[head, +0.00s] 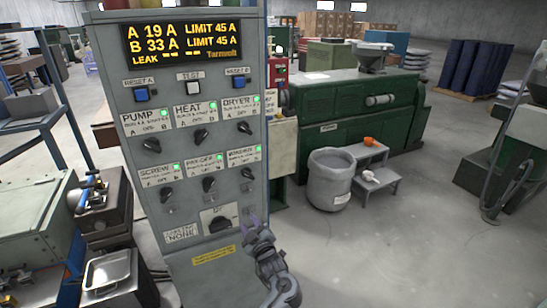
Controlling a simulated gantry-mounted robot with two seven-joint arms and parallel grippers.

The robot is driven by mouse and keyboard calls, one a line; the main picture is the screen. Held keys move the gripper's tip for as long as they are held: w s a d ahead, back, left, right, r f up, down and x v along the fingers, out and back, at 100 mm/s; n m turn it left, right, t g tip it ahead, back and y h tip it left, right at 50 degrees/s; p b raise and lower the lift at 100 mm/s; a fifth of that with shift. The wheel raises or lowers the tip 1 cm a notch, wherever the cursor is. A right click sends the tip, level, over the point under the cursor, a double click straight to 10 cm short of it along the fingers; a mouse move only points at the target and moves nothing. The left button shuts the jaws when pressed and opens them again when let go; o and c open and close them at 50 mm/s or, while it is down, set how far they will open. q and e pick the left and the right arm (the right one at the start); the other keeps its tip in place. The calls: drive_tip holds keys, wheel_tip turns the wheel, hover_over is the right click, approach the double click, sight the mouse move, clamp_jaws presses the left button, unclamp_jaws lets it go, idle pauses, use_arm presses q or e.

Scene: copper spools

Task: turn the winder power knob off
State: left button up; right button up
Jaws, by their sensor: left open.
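A grey control panel (118,190) stands upright at the left-centre of the head view. Its lower row of black rotary knobs is labelled screw, pay-off and, at the right, what reads as winder. The winder knob (247,175) sits under its white label plate (241,158), and the small green lamp (258,149) there is lit. The knob's exact setting is too small to tell. My left gripper (253,226) is open and empty, below the winder knob and apart from it, near the panel's lower right edge. My right gripper is not in view.
A larger black knob (220,224) is on the panel below, left of my gripper. The pay-off knob (209,184) neighbours the winder knob. A grey bin (331,185) and a small step stool (376,177) stand to the right. The floor (400,255) at the lower right is clear.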

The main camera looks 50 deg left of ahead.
sight(249, 176)
use_arm(q)
drive_tip(key=w+r+n+p, duration=0.2)
drive_tip(key=w+r, duration=0.3)
drive_tip(key=r, duration=0.5)
drive_tip(key=x, duration=0.6)
drive_tip(key=r+x, duration=0.1)
drive_tip(key=x, duration=0.2)
drive_tip(key=shift+a, duration=0.1)
drive_tip(key=shift+w+a+f, duration=0.1)
drive_tip(key=shift+w+a, duration=0.05)
drive_tip(key=shift+a, duration=0.5)
clamp_jaws()
